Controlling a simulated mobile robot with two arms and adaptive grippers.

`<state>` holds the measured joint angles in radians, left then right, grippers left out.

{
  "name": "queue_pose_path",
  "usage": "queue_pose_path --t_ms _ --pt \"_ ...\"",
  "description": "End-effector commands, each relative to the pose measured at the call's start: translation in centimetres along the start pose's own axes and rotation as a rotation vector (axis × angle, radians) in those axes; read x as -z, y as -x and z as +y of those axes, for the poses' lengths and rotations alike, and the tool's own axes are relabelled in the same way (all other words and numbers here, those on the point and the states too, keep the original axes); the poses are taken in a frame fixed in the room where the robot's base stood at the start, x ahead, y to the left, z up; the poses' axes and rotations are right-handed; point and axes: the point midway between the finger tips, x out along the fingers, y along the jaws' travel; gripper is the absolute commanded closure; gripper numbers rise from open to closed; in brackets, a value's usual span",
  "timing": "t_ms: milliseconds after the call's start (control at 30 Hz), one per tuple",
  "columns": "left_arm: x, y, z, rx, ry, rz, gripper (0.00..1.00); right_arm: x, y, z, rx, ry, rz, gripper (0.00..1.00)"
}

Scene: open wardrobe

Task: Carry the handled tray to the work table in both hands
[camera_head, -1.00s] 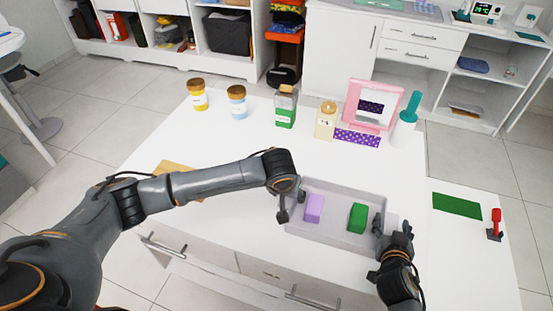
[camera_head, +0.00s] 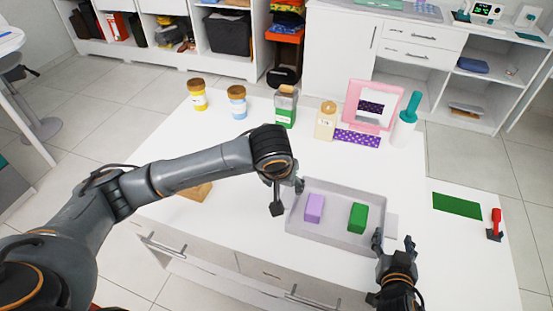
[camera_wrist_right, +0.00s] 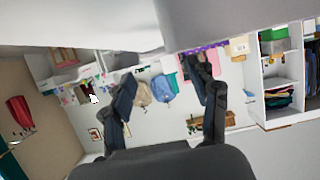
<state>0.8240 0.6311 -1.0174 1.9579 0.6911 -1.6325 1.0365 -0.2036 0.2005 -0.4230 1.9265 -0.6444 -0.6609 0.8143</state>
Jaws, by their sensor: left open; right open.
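The grey tray (camera_head: 335,240) sits on the white work table (camera_head: 250,215). A purple block (camera_head: 314,208) and a green block (camera_head: 357,218) stand inside it. My left gripper (camera_head: 288,197) is open and empty, pointing down beside the tray's left end, apart from it or nearly so. My right gripper (camera_head: 393,243) is open and empty at the tray's front right corner. The right wrist view shows its two spread fingers (camera_wrist_right: 168,100) with nothing between them. The tray's handles are hard to make out.
Several jars and bottles, including a yellow jar (camera_head: 197,96), and a pink-framed mirror (camera_head: 370,104) stand along the table's back. A wooden piece (camera_head: 195,191) lies behind my left arm.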

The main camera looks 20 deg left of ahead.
Motion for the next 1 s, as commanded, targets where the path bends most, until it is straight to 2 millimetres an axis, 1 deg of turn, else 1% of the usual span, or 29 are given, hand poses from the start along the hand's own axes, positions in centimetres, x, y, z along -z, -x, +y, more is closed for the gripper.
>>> queue_pose_path --t_ms 33,100,200,300,433,867,933,1000 --pt "0.0 0.0 0.0 0.000 0.000 0.000 0.41 -0.1 1.2 0.0 0.000 -0.002 -0.003 0.40" --pt "0.0 0.0 0.0 0.000 0.000 0.000 0.41 -0.1 2.5 0.0 -0.001 -0.002 -0.002 0.40" --pt "0.0 0.0 0.0 -0.001 0.000 0.000 0.41 -0.1 3.9 0.0 0.000 0.000 -0.001 0.40" --pt "0.0 0.0 0.0 -0.001 0.000 0.000 0.41 0.0 4.8 0.0 0.000 0.000 -0.001 0.40" --pt "0.0 0.0 0.0 -0.001 0.000 0.000 0.41 0.0 5.2 0.0 -0.001 0.000 0.000 0.40" --pt "0.0 0.0 0.1 -0.001 -0.001 0.000 0.41 0.0 5.2 0.0 -0.001 0.000 0.000 0.40" --pt "-0.4 -0.1 0.4 -0.010 -0.009 -0.003 0.41 -0.1 5.3 0.2 -0.005 0.000 -0.007 0.40" --pt "-1.4 -0.4 1.3 -0.036 -0.032 -0.007 0.41 -0.4 5.5 0.7 -0.020 0.001 -0.028 0.40"
